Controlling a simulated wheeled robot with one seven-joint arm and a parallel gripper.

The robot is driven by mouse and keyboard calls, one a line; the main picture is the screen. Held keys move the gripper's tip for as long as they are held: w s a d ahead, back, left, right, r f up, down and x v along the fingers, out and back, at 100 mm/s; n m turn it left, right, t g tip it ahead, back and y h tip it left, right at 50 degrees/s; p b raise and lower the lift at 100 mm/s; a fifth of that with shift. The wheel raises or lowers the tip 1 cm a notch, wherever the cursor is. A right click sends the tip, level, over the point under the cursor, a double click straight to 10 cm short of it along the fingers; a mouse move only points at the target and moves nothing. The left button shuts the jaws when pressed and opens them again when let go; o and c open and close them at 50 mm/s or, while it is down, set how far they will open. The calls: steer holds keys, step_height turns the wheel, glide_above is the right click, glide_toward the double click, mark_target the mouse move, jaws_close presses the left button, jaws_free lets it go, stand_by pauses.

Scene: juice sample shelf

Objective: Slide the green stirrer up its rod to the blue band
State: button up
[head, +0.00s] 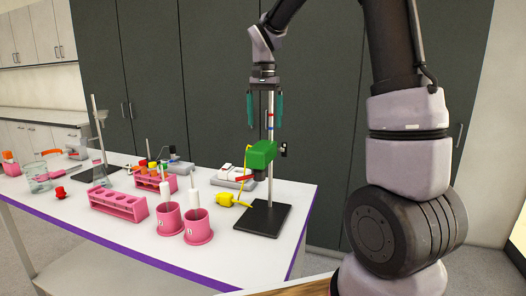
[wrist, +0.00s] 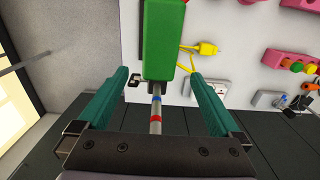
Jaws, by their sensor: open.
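The green stirrer (head: 262,154) sits on an upright metal rod (head: 270,102) above a black base plate (head: 262,218). Its green body (wrist: 164,40) also shows in the wrist view. The blue band (wrist: 157,98) is on the rod just above the stirrer, and a red band (wrist: 155,118) is higher up. My gripper (head: 264,125) is open and points down above the stirrer. Its teal fingers stand on either side of the rod in the wrist view (wrist: 159,76). They appear apart from the stirrer, with nothing held between them.
A yellow cable plug (head: 226,199) and a white device (head: 234,177) lie left of the stand. Two pink cups (head: 198,232) with white tools and a pink rack (head: 118,205) stand further left. The table's right edge is close to the base plate.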

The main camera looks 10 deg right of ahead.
mark_target(264, 143)
step_height(264, 143, down, 11)
steer(key=shift+r, duration=0.2)
stand_by(0.3)
